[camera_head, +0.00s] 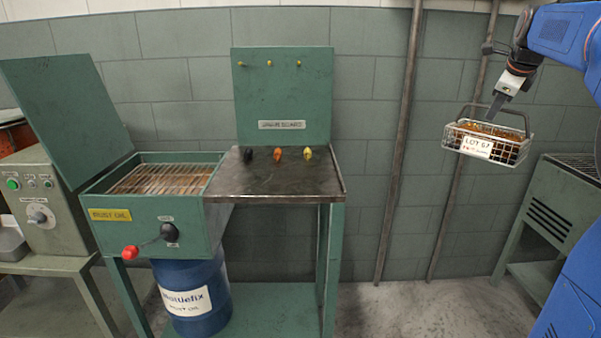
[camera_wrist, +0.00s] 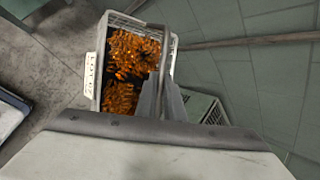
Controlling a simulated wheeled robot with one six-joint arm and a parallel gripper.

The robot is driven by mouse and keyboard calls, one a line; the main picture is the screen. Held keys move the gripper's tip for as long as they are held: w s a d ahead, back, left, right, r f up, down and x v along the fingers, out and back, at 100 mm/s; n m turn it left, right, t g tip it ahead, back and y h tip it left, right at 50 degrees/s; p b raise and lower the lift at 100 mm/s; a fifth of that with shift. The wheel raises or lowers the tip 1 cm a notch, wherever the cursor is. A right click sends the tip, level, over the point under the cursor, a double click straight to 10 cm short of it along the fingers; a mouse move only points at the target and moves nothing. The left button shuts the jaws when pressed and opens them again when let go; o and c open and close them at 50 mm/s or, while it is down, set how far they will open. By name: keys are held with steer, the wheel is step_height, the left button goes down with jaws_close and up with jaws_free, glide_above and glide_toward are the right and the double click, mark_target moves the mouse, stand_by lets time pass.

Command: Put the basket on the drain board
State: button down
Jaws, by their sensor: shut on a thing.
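The wire basket (camera_head: 512,154) hangs in the air at the right in the head view, roughly level, with a white lot label on its front. It holds orange-brown springs, which show clearly in the wrist view (camera_wrist: 122,80). In the wrist view my gripper (camera_wrist: 160,100) covers part of the basket's right side.
A green tank (camera_head: 150,232) with its lid raised and a wire grate inside stands left of the flat top. A red-knobbed crank (camera_head: 150,243) sticks out in front. Vertical pipes (camera_head: 397,150) run up the wall between stand and basket. A green vented unit (camera_head: 555,215) stands below right.

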steer(key=w+a+r+n+y, duration=0.1)
steer(key=w+a+n+y, duration=0.2)
steer(key=a, duration=1.2)
steer(key=w+a+n, duration=0.2)
steer(key=w+a, duration=0.2)
steer(key=a, duration=1.2)
steer(key=s+a+r+n+y, duration=0.1)
steer(key=s+a+n+y, duration=0.2)
steer(key=a, duration=1.2)
steer(key=s+a+r+n, duration=0.15)
steer(key=s+a, duration=0.25)
steer(key=a, duration=1.1)
step_height(320, 180, down, 11)
steer(key=shift+s+n+g, duration=0.25)
steer(key=shift+n+g, duration=0.15)
steer(key=shift+n, duration=0.05)
steer(key=c, duration=1.9)
jaws_free()
steer(key=shift+o, duration=0.2)
